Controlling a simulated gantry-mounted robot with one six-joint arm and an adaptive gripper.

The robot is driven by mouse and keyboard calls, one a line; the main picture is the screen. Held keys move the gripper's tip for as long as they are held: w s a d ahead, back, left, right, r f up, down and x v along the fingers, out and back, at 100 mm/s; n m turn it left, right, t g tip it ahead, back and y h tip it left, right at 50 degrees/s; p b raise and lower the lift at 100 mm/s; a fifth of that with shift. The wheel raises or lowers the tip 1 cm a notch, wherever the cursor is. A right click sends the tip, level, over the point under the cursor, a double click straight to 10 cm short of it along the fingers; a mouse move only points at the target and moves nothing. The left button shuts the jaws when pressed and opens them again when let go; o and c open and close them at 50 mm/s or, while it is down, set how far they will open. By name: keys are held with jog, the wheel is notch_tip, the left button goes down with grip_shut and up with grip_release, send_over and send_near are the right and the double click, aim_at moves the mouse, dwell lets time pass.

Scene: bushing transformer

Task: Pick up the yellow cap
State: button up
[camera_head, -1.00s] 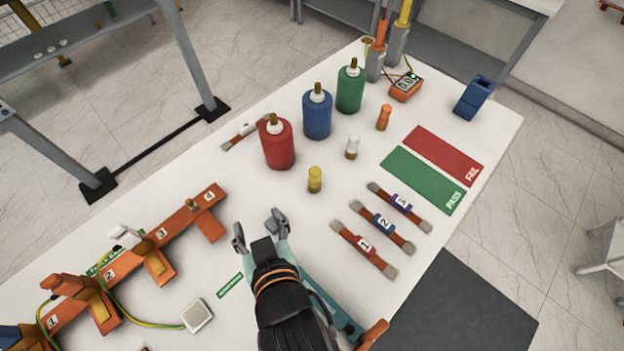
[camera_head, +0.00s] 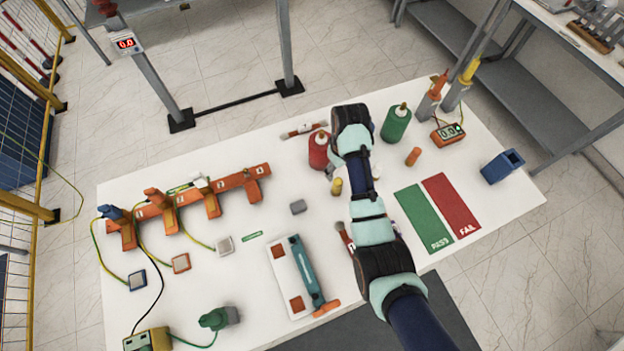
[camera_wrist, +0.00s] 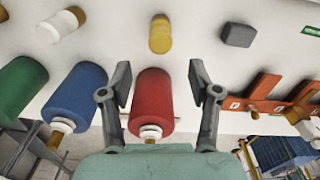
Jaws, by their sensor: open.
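The yellow cap (camera_head: 337,187) stands on the white table, just left of my arm in the head view. In the wrist view the yellow cap (camera_wrist: 160,34) is at the top centre, beyond and between the fingertips, not touching them. My gripper (camera_wrist: 160,82) is open and nothing is held. In the head view my arm hides most of the gripper. The red bottle (camera_wrist: 152,98) shows between the fingers in the wrist view. In the head view the red bottle (camera_head: 319,150) is behind the cap.
A blue bottle (camera_wrist: 75,95) and a white cap (camera_wrist: 62,25) are left in the wrist view. A small grey block (camera_wrist: 238,34) is to the right. The green bottle (camera_head: 396,123) and orange cap (camera_head: 413,156) stand right of my arm. Table around the yellow cap's left is clear.

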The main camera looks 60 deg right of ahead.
aim_at(338, 181)
jog(key=shift+s+f, duration=0.1)
jog(key=shift+f, duration=0.15)
notch_tip(338, 181, down, 8)
jog(key=shift+s+a+r+b, duration=0.1)
jog(key=shift+r+b, duration=0.1)
jog(key=shift+b, duration=0.25)
grip_shut()
